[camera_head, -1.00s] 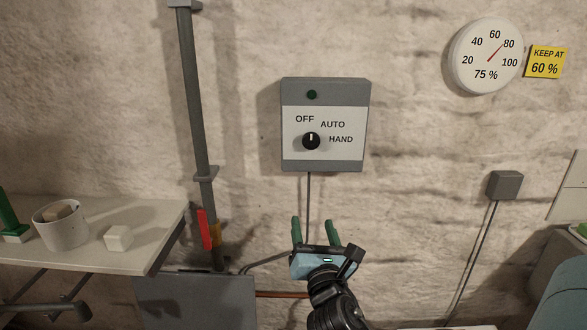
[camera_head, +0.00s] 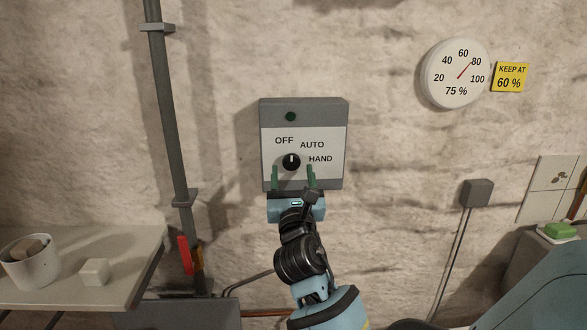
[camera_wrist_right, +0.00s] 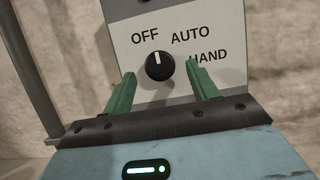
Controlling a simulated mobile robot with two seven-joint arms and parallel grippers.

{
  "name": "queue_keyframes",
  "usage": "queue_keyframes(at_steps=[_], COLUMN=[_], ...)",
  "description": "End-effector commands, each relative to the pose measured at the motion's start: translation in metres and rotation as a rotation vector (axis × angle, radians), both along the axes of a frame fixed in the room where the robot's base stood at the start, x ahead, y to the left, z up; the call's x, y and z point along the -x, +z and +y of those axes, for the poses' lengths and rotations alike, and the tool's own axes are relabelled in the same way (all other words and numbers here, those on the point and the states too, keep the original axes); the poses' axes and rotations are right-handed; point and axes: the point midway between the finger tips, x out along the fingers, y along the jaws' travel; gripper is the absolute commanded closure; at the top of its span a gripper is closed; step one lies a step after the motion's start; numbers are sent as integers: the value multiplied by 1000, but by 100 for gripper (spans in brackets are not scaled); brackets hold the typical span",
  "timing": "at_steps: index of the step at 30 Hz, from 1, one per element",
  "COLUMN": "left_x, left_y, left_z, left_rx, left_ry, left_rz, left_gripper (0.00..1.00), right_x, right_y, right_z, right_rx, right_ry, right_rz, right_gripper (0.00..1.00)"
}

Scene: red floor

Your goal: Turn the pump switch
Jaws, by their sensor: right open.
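The pump switch is a round black knob (camera_head: 291,162) with a white pointer line, on a grey and white wall box (camera_head: 333,148) marked OFF, AUTO and HAND. The pointer stands about straight up in the head view, between OFF and AUTO. A dark green lamp (camera_head: 290,116) sits above the labels. My right gripper (camera_head: 294,172) is open, its green fingers just below and to either side of the knob. In the right wrist view the knob (camera_wrist_right: 159,66) shows between and beyond the fingertips (camera_wrist_right: 162,75); I see no contact. My left gripper is not in view.
A round gauge (camera_head: 456,74) reads near 75 % beside a yellow KEEP AT 60 % sign (camera_head: 510,77). A grey pipe (camera_head: 171,110) with a red lever (camera_head: 185,255) runs down the wall at left. A shelf (camera_head: 135,245) holds a white cup (camera_head: 28,262) and white block (camera_head: 95,271).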

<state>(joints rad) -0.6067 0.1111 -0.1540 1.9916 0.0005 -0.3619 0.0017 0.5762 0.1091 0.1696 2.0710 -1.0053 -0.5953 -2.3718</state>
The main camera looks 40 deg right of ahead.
Motion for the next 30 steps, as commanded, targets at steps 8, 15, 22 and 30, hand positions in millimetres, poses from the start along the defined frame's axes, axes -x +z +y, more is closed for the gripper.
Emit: queue_keyframes(at_steps=[8,15,22,30], left_x=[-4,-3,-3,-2], left_y=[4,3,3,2], left_z=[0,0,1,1], left_rx=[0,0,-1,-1], left_ry=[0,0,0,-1], left_rz=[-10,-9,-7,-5], left_gripper=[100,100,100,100], right_x=[-13,-13,-13,-13], right_y=[7,6,6,6], right_z=[-11,-11,-11,-11], right_rx=[-1,0,-1,-8], right_ry=[0,1,1,1], right_rz=[0,1,0,-5], right_gripper=[42,43,73,85])
